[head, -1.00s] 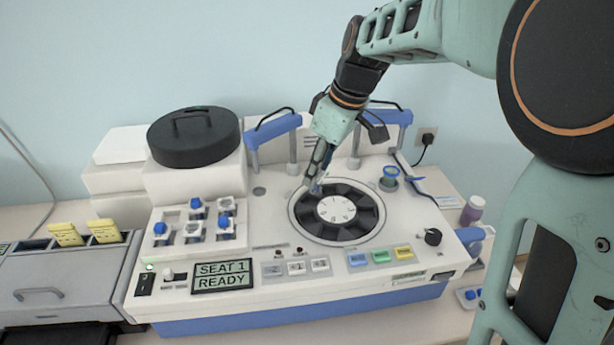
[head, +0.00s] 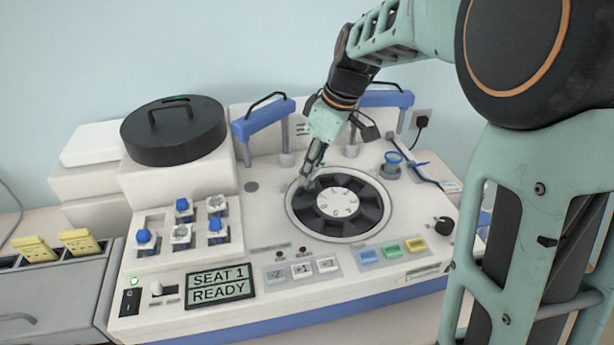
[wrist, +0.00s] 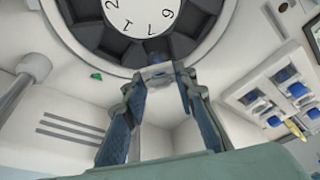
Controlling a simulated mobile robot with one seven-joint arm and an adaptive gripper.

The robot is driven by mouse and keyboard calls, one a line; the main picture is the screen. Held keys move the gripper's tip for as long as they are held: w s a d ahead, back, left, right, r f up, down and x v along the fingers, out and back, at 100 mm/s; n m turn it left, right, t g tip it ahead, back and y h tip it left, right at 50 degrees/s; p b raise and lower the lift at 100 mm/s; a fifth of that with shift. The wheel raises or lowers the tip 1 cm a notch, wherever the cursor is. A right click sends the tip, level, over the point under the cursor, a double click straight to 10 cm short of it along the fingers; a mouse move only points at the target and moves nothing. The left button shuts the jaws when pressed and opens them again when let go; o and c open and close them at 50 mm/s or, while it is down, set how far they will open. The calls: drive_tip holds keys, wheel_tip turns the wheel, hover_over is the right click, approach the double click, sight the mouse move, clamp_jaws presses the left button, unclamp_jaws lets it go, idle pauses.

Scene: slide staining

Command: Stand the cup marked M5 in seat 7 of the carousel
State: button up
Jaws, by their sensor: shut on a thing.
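The carousel (head: 338,237) is a dark ring of seats around a white numbered hub (head: 338,203), set in the white machine top. My gripper (head: 309,183) reaches down at the ring's back-left edge. In the wrist view, my gripper (wrist: 160,72) is shut on a small greyish cup (wrist: 157,70), held between the fingertips at the carousel's rim. No mark on it can be read, so I cannot confirm M5. The hub (wrist: 140,12) shows 1, 2, 7 and 6 there; the cup is nearest the 7 side. I cannot tell whether the cup touches a seat.
Several blue-topped cups stand in a rack (head: 229,247) at left. A display (head: 220,284) reads SEAT 1 READY. A round black lid (head: 173,140) lies behind the rack. Blue-armed posts (head: 262,120) stand behind the carousel; a blue-rimmed cup (head: 392,160) sits to its right.

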sight(314, 173)
wheel_tip(314, 173, down, 2)
drive_tip(key=shift+w+f+b, duration=0.1)
drive_tip(key=shift+f+b, duration=0.15)
drive_tip(key=shift+b, duration=0.15)
drive_tip(key=shift+a+f, duration=0.1)
drive_tip(key=shift+f, duration=0.15)
drive_tip(key=shift+r, duration=0.1)
drive_tip(key=shift+f+b, duration=0.55)
drive_tip(key=shift+b, duration=0.05)
drive_tip(key=o, duration=0.9)
drive_tip(key=shift+r, duration=0.15)
